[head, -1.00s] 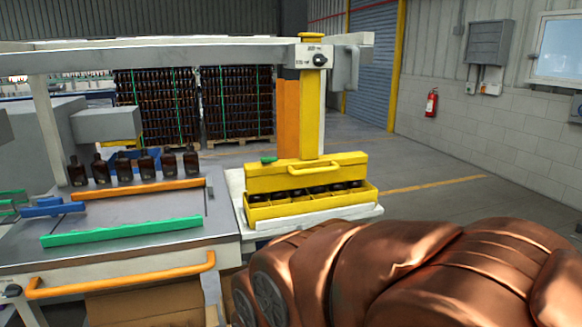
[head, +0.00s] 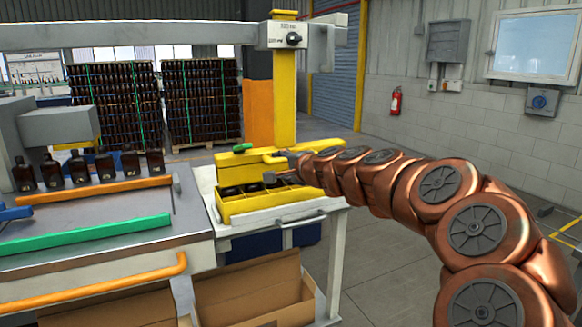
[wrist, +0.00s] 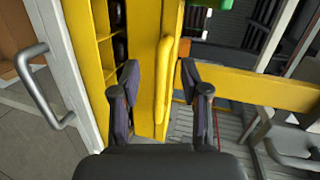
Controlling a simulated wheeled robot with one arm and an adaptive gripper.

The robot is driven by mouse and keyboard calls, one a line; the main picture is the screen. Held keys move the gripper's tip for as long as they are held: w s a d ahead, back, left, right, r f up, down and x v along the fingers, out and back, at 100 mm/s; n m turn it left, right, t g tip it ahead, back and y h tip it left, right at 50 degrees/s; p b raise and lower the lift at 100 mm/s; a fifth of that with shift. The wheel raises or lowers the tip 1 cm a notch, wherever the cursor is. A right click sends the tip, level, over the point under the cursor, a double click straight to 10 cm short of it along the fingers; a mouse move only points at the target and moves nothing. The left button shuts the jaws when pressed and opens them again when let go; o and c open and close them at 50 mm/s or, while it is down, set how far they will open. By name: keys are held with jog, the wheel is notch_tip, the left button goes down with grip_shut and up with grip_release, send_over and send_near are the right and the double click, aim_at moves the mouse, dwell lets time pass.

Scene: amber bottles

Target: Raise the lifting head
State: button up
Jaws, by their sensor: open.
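The yellow lifting head (head: 234,163) sits low over a yellow divided crate (head: 265,208) with dark bottles in its cells. A yellow bar handle runs along the head's front. My gripper (head: 276,166) is at the front of the head, its fingers apart. In the wrist view, the open fingers (wrist: 158,82) stand on either side of the handle bar (wrist: 167,85), with gaps beside it. I cannot tell how deep the bar lies between them. Behind the head rises a yellow column (head: 285,100).
The crate stands on a white stand (head: 285,217). On the left bench, several amber bottles (head: 104,167) stand behind an orange rail (head: 100,188); a green rail (head: 90,234) lies nearer. A box with a black dial (head: 283,36) tops the column. Open cardboard boxes (head: 250,295) sit below. Floor is clear right.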

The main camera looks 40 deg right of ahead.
jog(key=s+d+m+h, duration=0.2)
jog(key=d, duration=0.4)
jog(key=shift+a+p+x, duration=0.1)
jog(key=shift+p+x, duration=0.1)
jog(key=shift+x, duration=1.8)
jog(key=shift+a+p+x, duration=0.15)
jog(key=shift+x, duration=1.8)
grip_shut()
